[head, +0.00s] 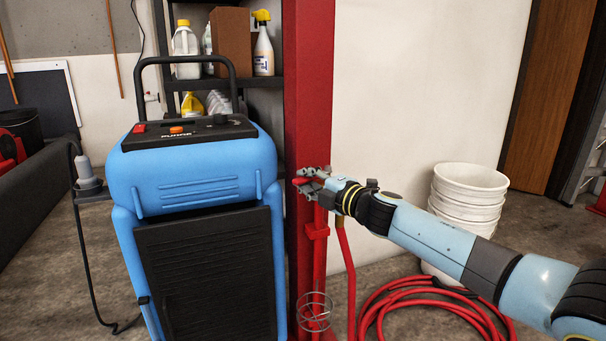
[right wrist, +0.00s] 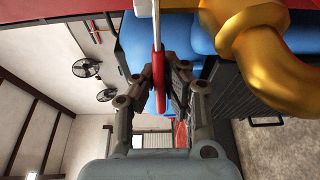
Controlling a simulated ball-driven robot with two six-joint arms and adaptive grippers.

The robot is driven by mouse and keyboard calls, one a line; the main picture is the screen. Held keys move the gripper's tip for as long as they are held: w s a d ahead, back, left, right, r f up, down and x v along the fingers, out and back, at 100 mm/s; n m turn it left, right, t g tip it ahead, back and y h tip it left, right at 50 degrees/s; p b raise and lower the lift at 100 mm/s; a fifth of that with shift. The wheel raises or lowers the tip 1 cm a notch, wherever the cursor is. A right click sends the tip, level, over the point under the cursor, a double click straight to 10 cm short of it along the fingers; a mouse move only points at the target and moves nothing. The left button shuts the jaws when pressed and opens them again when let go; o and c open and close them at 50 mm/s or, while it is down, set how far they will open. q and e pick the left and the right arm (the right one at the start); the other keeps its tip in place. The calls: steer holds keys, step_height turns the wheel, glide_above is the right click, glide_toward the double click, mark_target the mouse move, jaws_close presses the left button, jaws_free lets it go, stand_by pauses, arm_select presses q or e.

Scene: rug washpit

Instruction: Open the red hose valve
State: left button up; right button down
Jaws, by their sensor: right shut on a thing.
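The red valve handle (right wrist: 159,62) is a narrow lever, seen in the right wrist view between the fingers of my right gripper (right wrist: 163,78). A yellow brass-coloured pipe (right wrist: 268,42) curves close beside it. In the head view my right gripper (head: 304,183) is at the front of the red post (head: 309,90), shut on the handle, and a little red (head: 300,181) shows at its fingers. The fingers hide most of the handle and the valve body there. A hose (head: 345,265) hangs just below the gripper. My left gripper is not in view.
A blue machine (head: 190,180) stands close left of the post. A coiled red hose (head: 400,292) lies on the floor at right. White stacked buckets (head: 468,190) stand behind my right arm. Shelves (head: 260,82) with bottles are behind the machine.

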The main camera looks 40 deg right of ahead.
mark_target(309, 181)
steer(key=shift+s+d+n+y, duration=0.15)
steer(key=shift+s+n+y, duration=0.15)
steer(key=shift+n+y, duration=0.35)
steer(key=shift+s+f+n+g+y, duration=0.1)
steer(key=shift+s+n+g+y, duration=0.2)
steer(key=shift+y, duration=0.45)
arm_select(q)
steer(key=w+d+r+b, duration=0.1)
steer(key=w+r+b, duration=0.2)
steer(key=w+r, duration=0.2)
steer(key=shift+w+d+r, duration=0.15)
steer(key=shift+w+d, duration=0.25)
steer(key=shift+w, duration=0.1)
arm_select(e)
steer(key=shift+s+d+n+g+y, duration=0.15)
steer(key=shift+s+n+g+y, duration=0.35)
steer(key=shift+y, duration=0.4)
steer(key=shift+s+d+n+g+y, duration=0.15)
steer(key=shift+n+g+y, duration=0.15)
steer(key=shift+n+y, duration=0.55)
steer(key=shift+s+d+n+g+y, duration=0.15)
steer(key=shift+s+n+g+y, duration=0.3)
steer(key=shift+y, duration=0.5)
steer(key=shift+w, duration=0.1)
steer(key=c, duration=1.4)
jaws_free()
steer(key=v, duration=1.2)
